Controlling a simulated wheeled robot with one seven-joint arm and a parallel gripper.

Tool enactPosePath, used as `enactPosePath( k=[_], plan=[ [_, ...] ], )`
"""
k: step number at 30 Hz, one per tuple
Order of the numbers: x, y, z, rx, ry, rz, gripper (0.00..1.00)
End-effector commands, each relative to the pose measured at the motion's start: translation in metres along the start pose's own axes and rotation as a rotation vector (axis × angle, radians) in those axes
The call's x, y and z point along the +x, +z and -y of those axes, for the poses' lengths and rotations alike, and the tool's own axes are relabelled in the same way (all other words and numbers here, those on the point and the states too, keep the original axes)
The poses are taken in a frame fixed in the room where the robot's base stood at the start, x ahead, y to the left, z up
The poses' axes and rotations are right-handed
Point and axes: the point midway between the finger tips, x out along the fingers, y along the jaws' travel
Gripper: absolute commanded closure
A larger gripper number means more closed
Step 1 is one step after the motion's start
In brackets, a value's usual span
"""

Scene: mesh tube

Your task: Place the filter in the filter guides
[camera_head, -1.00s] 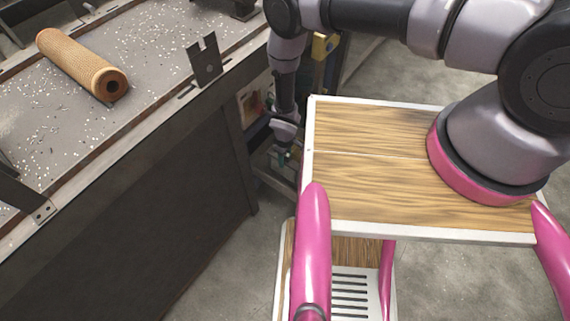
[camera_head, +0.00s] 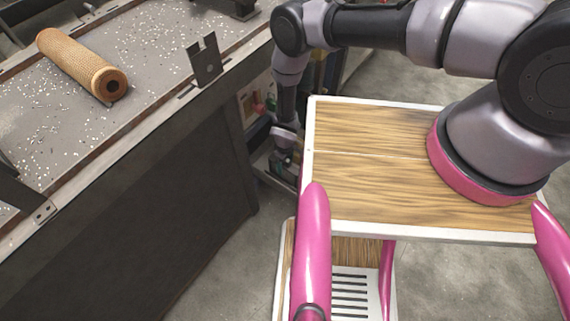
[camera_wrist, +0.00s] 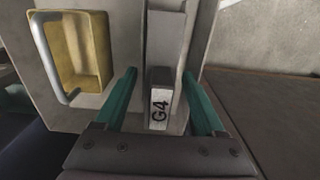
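The filter (camera_head: 82,65), a tan mesh tube with a dark hole in its near end, lies on its side on the grey metal bench at the upper left of the head view. A dark upright notched bracket (camera_head: 206,60) stands at the bench's near edge, and another dark bracket (camera_head: 22,192) shows at the left edge; these look like the filter guides. My gripper (camera_wrist: 165,92) is open in the wrist view, its two green fingers apart with nothing gripped. It hangs low beside the bench, well away from the filter, and is small in the head view (camera_head: 283,160).
The bench top (camera_head: 150,50) is strewn with small pale bits. Bare concrete floor (camera_head: 225,265) lies right of the bench.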

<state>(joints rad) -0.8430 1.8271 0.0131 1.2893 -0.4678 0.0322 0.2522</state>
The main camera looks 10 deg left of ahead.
Motion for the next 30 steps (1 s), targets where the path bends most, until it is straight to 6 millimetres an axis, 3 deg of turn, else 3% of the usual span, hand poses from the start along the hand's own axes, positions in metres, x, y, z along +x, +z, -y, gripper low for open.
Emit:
enactPosePath(
  k=[7, 15, 21, 30],
  plan=[
    [-0.019, -0.001, 0.0, 0.0, 0.0, 0.0, 0.28],
    [-0.077, -0.002, 0.0, -0.001, 0.0, -0.002, 0.28],
    [-0.11, -0.001, 0.0, 0.0, 0.0, -0.001, 0.28],
    [-0.123, 0.0, 0.0, 0.0, 0.0, 0.001, 0.28]
  ],
)
